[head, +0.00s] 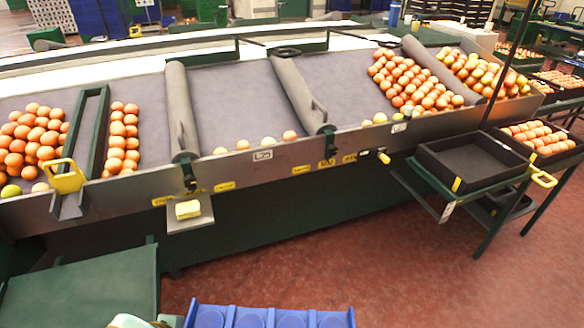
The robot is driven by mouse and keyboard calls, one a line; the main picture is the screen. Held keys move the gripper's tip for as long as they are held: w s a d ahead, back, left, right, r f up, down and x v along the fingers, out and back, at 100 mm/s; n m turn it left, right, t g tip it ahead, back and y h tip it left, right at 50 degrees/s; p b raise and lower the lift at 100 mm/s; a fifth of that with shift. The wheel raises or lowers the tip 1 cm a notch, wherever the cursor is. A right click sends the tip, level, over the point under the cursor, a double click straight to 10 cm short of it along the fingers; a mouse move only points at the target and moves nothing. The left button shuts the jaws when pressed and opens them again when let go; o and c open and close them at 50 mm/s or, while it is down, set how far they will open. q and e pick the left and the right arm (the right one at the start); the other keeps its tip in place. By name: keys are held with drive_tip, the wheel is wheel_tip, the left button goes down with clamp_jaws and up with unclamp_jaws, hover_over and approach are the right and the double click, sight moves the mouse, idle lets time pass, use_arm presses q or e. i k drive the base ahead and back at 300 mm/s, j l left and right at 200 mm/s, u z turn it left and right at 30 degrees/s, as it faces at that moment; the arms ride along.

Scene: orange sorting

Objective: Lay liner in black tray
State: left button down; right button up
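The black tray (428,158) stands at the right on a green-framed stand beside the sorting table. It is rectangular and open, with yellow marks on its edge. Its dark floor shows no fruit; I cannot tell any separate liner in it. A blue moulded sheet with round pockets (230,317), which may be a liner, shows at the bottom edge of the head view and is cut off there. Neither of my grippers can be made out in the head view.
The long sorting table (230,95) carries oranges in lanes between grey dividers. A second tray full of oranges (540,137) is behind the black tray. A yellow sponge (188,209) sits on a small shelf. A green surface (85,290) is at lower left. Red floor (400,265) is clear.

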sight(467, 166)
drive_tip(key=i+l, duration=0.1)
drive_tip(key=l, duration=0.3)
drive_tip(key=i+l, duration=0.15)
drive_tip(key=l, duration=0.3)
drive_tip(key=i+l+z, duration=0.1)
drive_tip(key=l, duration=0.3)
drive_tip(key=i+l, duration=0.15)
drive_tip(key=l, duration=0.25)
drive_tip(key=i+l, duration=0.15)
drive_tip(key=l, duration=0.25)
drive_tip(key=i+l+z, duration=0.1)
drive_tip(key=l, duration=0.3)
drive_tip(key=i+l, duration=0.2)
drive_tip(key=l, duration=0.2)
drive_tip(key=i+l+z, duration=0.1)
drive_tip(key=l, duration=0.3)
drive_tip(key=i+l, duration=0.2)
drive_tip(key=l, duration=0.15)
drive_tip(key=i+l, duration=0.2)
drive_tip(key=l, duration=0.15)
drive_tip(key=i+l, duration=0.2)
drive_tip(key=l, duration=0.15)
